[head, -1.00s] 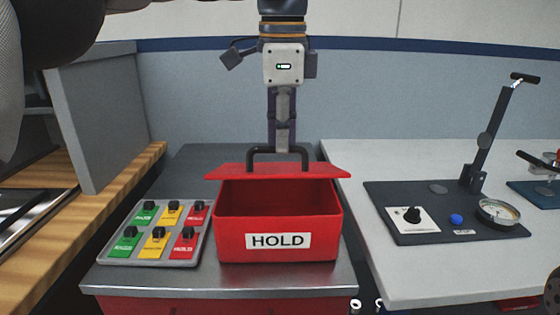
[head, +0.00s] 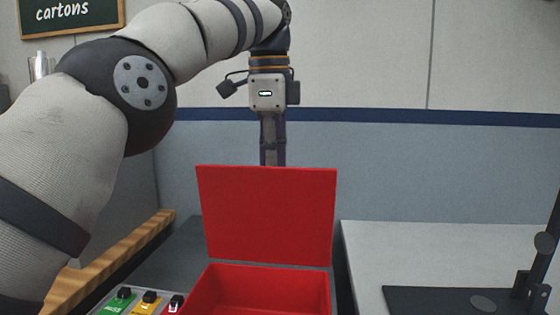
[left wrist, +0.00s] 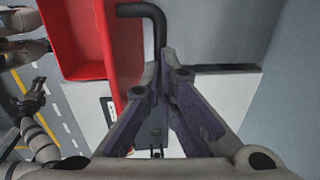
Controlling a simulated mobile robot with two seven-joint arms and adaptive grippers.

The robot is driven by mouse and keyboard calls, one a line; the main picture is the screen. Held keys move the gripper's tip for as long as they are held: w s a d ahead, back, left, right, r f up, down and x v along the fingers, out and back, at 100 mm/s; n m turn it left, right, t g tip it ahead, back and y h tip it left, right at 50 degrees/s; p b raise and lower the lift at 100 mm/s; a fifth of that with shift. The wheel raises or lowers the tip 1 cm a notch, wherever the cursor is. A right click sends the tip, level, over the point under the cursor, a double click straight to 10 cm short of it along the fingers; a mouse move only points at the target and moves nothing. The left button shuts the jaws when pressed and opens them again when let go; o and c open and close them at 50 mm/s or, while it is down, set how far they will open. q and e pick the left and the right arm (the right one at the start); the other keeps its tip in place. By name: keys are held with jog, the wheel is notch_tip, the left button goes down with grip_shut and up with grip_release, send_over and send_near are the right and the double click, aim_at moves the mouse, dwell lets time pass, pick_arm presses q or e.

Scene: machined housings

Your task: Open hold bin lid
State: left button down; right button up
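The red hold bin (head: 255,290) stands open at the bottom of the head view. Its red lid (head: 268,215) stands about upright at the back edge. My left gripper (left wrist: 165,72) is shut on the lid's black handle (left wrist: 153,18), as the left wrist view shows. In the head view the left gripper's fingers (head: 272,150) go down behind the lid, which hides the tips and the handle. The bin's inside (left wrist: 78,35) also shows in the left wrist view and looks empty. A dark end of my right arm (left wrist: 33,98) shows small at the left there; its fingers are unclear.
Green, yellow and red tags sit in a tray (head: 95,309) left of the bin, partly cut off. A white table (head: 440,255) with a dark fixture plate (head: 450,299) stands to the right. A wooden ledge (head: 115,262) runs along the left. A blue-grey wall is behind.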

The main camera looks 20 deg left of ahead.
pick_arm(q)
jog(key=c, duration=2.2)
grip_release()
jog(key=f, duration=0.1)
jog(key=w+f, duration=0.1)
jog(key=f, duration=0.1)
jog(key=shift+w+f+g, duration=0.2)
jog(key=shift+g, duration=0.2)
jog(key=o, duration=0.4)
jog(key=shift+f, duration=0.1)
jog(key=shift+o, duration=0.6)
jog(key=shift+s+r, duration=0.2)
jog(key=shift+s, duration=0.35)
jog(key=shift+w+a, duration=0.1)
jog(key=shift+w, duration=0.3)
jog(key=shift+s+r, duration=0.25)
jog(key=shift+r, duration=0.3)
pick_arm(e)
jog(key=shift+a+f, duration=0.1)
jog(key=shift+f, duration=0.05)
